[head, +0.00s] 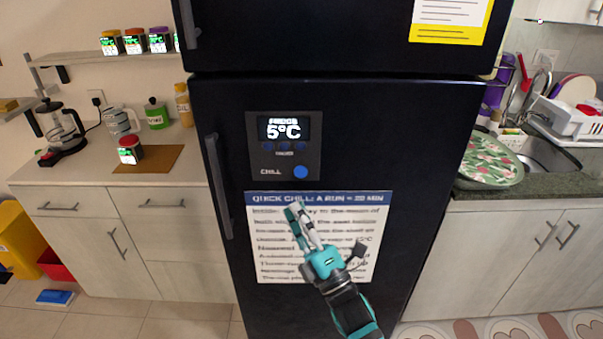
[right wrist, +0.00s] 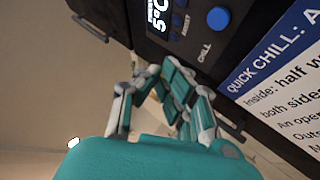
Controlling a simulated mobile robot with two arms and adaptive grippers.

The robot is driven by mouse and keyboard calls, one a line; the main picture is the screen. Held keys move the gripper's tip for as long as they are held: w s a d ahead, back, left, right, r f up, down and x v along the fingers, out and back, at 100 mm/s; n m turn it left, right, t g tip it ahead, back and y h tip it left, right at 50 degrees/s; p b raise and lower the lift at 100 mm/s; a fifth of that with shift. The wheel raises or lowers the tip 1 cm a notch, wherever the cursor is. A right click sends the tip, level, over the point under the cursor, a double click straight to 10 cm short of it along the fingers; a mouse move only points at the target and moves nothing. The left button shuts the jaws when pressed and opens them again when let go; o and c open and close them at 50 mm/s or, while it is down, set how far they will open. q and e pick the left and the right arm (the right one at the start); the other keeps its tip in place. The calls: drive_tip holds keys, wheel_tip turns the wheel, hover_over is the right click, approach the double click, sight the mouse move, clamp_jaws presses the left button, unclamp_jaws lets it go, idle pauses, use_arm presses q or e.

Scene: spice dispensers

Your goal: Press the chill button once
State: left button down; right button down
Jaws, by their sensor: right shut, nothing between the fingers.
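The chill button (head: 301,171) is a round blue button at the lower right of the control panel (head: 256,150) on the dark fridge. The panel's display reads 5°C, and the word CHILL is left of the button. The button also shows in the right wrist view (right wrist: 218,19), at the upper right. My right gripper (head: 296,208) is shut and empty, in front of the instruction sheet, with its fingertips below the button in the head view. In the right wrist view its fingers (right wrist: 160,85) stand apart from the button. My left gripper is not in view.
The instruction sheet (head: 345,262) is on the fridge door below the panel. A vertical door handle (head: 217,185) runs along the door's left side. Counters flank the fridge, with a red-lidded dispenser (head: 130,151) on the left one and a dish rack (head: 585,125) on the right.

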sight(301, 172)
drive_tip(key=w+b, duration=0.4)
drive_tip(key=w, duration=0.5)
drive_tip(key=shift+b, duration=0.35)
idle(1.3)
drive_tip(key=shift+w+b, duration=0.35)
drive_tip(key=shift+w, duration=0.05)
